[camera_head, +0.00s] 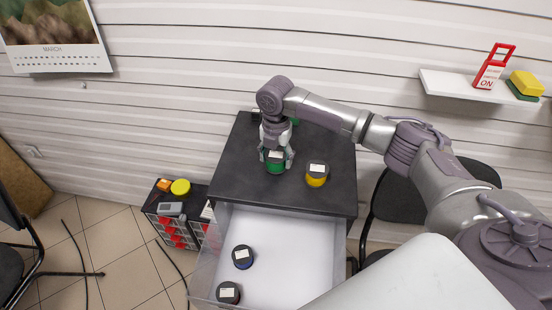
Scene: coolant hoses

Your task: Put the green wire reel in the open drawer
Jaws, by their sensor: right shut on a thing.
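The green wire reel (275,168) is on the dark cabinet top (233,180), near its middle. My right gripper (276,160) points down over it and is shut on it, with a finger on either side. I cannot tell whether the reel still touches the top. The open drawer (296,232) is pulled out below the cabinet's front edge. It has a white floor and holds a blue reel (242,257) and a dark reel (228,293) at its left side. My left gripper is not in view.
A yellow reel (317,175) stands just right of the gripper. Another green item (295,121) and a dark one (256,115) are partly hidden behind my arm. A small drawer unit (177,232) stands left, a dark chair (400,200) right. The drawer's middle and right floor is clear.

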